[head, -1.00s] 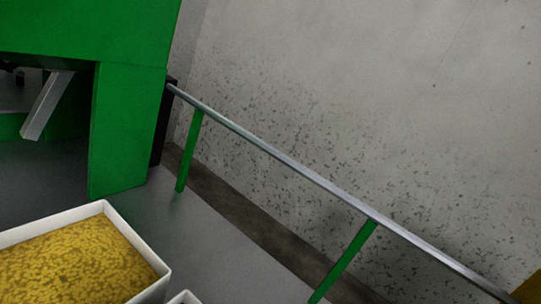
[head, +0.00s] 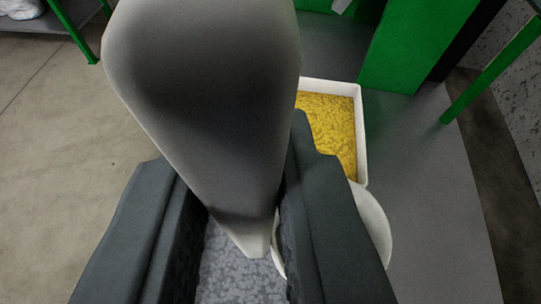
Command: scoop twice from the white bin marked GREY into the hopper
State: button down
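My gripper (head: 250,190) reaches in from the bottom of the head view. Its two dark fingers stand either side of the narrow end of a large pale grey scoop (head: 205,70) and appear to grip it. The scoop's wide part rises toward the top of the picture, and no pellets show on it. Grey pellets (head: 238,272) show below, between the fingers; the walls of their container are hidden. No GREY marking is readable, and I cannot identify the hopper.
A white bin (head: 361,135) of yellow pellets stands behind, to the right. A rounded white object (head: 375,228) is partly hidden by the right finger. A green structure (head: 415,45) stands at the back right. Bare floor (head: 55,150) lies to the left.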

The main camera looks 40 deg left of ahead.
aim_at(241, 248)
jog(key=shift+t+y, duration=0.7)
jog(key=shift+t, duration=0.2)
jog(key=shift+s+d+f, duration=0.3)
jog(key=shift+s+f, duration=0.1)
jog(key=shift+f, duration=0.65)
jog(key=shift+s+d+f, duration=0.3)
jog(key=shift+s+f, duration=0.15)
jog(key=shift+f, duration=0.55)
jog(key=shift+s+d+f, duration=0.3)
jog(key=shift+s+f, duration=0.1)
jog(key=shift+f, duration=0.65)
jog(key=s+d+f+t+y, duration=0.1)
jog(key=s+d+f, duration=0.1)
jog(key=f, duration=0.4)
jog(key=s+d+f, duration=0.2)
jog(key=s+f, duration=0.2)
jog(key=f, duration=0.3)
jog(key=shift+f+n+t+y, duration=0.25)
jog(key=shift+n+t+y, duration=0.15)
